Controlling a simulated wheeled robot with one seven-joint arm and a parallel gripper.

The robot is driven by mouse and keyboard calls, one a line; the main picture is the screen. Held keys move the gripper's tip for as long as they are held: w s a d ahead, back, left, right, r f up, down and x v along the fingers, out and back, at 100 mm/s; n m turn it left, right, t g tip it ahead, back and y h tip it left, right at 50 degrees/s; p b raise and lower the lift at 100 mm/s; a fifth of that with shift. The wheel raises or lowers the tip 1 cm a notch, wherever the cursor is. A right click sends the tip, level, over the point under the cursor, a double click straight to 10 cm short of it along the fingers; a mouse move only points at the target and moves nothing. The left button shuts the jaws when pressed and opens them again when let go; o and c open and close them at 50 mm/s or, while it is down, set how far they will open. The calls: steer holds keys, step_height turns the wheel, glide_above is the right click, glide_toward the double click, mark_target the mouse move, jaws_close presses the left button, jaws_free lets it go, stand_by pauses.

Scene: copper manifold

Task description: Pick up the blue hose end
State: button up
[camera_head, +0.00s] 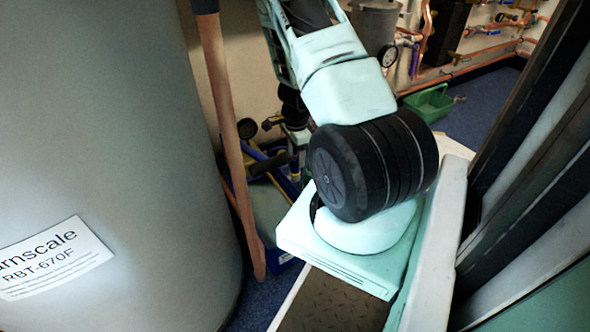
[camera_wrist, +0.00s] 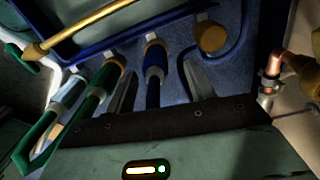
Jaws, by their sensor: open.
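In the wrist view, the blue hose end (camera_wrist: 153,62) has a blue sleeve with a pale, brass-coloured tip. It appears between the two dark fingers of my gripper (camera_wrist: 160,82), which are apart. I cannot tell how far the fingers are from it in depth. In the head view, my arm reaches down beside a blue tray (camera_head: 288,184), and the fingers cannot be made out there.
A brass-coloured bar (camera_wrist: 110,26) crosses the upper left of the wrist view. A copper pipe fitting (camera_wrist: 274,68) stands at the right. In the head view, a large grey cylinder (camera_head: 110,130) fills the left, with a copper pipe (camera_head: 222,110) beside it. A green bin (camera_head: 430,103) sits behind.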

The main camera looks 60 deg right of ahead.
mark_target(295, 164)
steer(key=f+b, duration=0.1)
steer(key=f, duration=0.1)
steer(key=a+f+b, duration=0.1)
steer(key=f+b, duration=0.1)
steer(key=shift+f, duration=0.35)
steer(key=shift+d, duration=0.1)
steer(key=shift+r, duration=0.1)
steer(key=c, duration=1)
steer(key=shift+r, duration=0.1)
step_height(295, 164, up, 10)
steer(key=p, duration=0.6)
steer(key=shift+p, duration=0.3)
